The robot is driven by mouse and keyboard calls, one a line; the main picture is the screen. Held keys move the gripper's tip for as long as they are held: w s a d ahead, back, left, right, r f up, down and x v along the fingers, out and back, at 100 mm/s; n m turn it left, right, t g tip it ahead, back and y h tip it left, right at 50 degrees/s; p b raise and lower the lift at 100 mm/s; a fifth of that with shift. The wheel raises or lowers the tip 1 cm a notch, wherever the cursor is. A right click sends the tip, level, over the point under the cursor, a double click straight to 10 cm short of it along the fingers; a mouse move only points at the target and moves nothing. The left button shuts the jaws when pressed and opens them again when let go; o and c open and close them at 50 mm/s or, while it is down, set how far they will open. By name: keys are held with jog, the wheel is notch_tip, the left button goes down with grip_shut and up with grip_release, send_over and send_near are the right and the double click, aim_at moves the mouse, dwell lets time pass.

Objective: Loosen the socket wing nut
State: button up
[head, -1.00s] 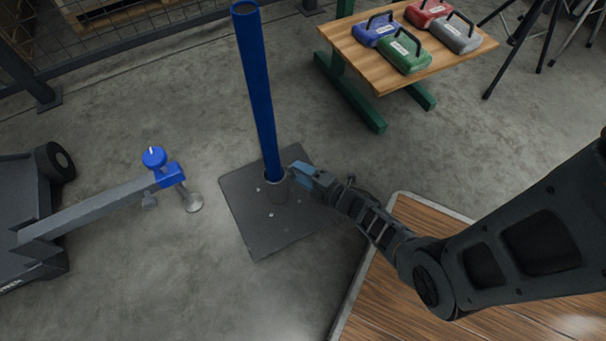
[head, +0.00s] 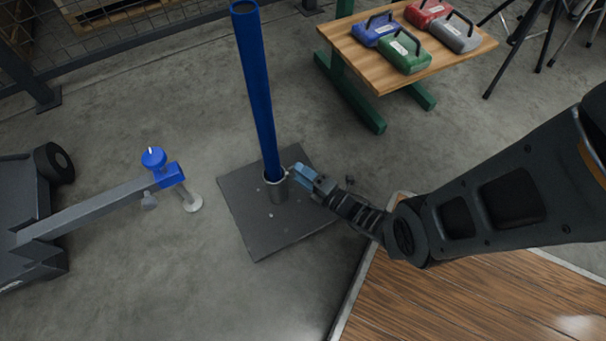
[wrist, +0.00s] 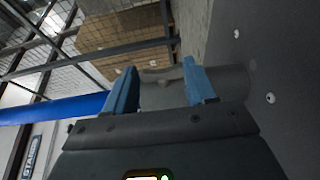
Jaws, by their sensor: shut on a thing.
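The blue pole (head: 258,95) stands upright in a grey metal socket (head: 278,190) on a dark square base plate (head: 280,235). My gripper (head: 293,172) is at the right side of the socket, near its top. In the wrist view my blue fingers (wrist: 160,82) are some way apart, on either side of the socket wing nut (wrist: 163,77), and I am shut on it. The socket (wrist: 233,82) lies just beyond the fingertips, with the blue pole (wrist: 60,107) at the left. The wing nut is mostly hidden in the head view.
A wheeled cart with a grey bar (head: 95,208) and blue clamp (head: 168,175) stands left. A wooden table (head: 385,70) with several coloured cases is at the back right. A wood-topped platform (head: 450,300) lies front right.

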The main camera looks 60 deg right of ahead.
jog(key=shift+a, duration=0.2)
jog(key=o, duration=1)
jog(key=shift+d, duration=0.1)
jog(key=shift+o, duration=0.2)
